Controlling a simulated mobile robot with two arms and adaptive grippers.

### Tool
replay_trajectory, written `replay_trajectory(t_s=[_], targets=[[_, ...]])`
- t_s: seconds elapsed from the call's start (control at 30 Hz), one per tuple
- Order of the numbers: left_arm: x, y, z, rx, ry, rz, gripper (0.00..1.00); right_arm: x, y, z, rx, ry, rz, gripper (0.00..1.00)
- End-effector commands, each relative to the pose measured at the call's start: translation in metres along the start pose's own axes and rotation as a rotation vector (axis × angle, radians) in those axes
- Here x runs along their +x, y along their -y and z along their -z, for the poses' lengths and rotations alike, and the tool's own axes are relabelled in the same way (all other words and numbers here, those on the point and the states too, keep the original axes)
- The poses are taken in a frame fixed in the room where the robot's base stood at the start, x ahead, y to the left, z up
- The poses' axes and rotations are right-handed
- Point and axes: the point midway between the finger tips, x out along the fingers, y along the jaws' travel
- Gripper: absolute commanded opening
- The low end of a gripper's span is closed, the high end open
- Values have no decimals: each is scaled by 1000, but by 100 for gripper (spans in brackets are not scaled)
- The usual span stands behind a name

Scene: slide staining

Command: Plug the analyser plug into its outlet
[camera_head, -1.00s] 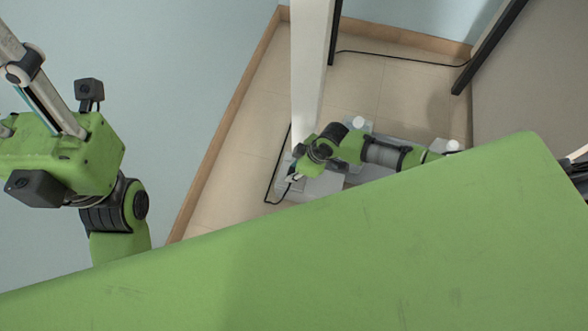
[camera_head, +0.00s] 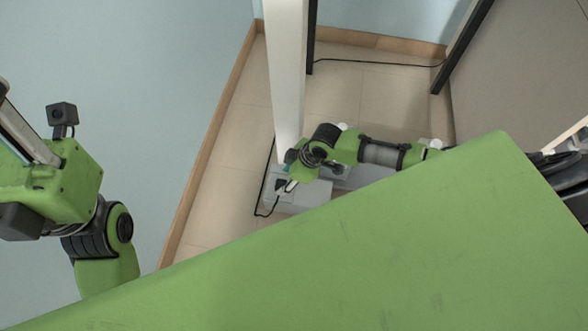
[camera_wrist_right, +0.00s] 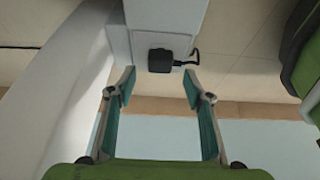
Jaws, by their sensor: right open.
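The black analyser plug (camera_wrist_right: 160,60) shows in the right wrist view, against a pale grey block (camera_wrist_right: 163,22), with a short cable (camera_wrist_right: 191,59) bending off to its right. In the head view the dark plug (camera_head: 281,185) is by the pale box on the floor. I cannot tell whether it sits in an outlet; no outlet opening shows clearly. My right gripper (camera_wrist_right: 158,84) is open and empty, its two fingers apart on either side of the plug's line, with the plug beyond the tips. It also shows in the head view (camera_head: 291,186). My left gripper (camera_head: 22,130) is partly cut off at the left edge.
A white upright post (camera_head: 287,80) stands beside my right gripper. A black cable (camera_head: 262,190) loops on the tiled floor left of the boxes. Another cable (camera_head: 375,62) runs along the back. A wall with a wooden skirting (camera_head: 205,150) closes the left side.

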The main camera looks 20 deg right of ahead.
Motion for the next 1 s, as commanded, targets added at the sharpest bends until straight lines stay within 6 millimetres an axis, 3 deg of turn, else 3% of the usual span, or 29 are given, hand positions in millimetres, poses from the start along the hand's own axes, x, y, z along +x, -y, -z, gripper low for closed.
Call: replay_trajectory(t_s=[0.2, 0.4, 1.0], targets=[[0, 0, 0, 0, -1, -1, 42, -44, -1, -1, -2, 0, -2, 47], [0, 0, 0, 0, -1, -1, 42, -71, 0, 0, -1, 0, 0, 47], [0, 0, 0, 0, -1, -1, 42, -79, 0, 0, 0, 0, 0, 47]])
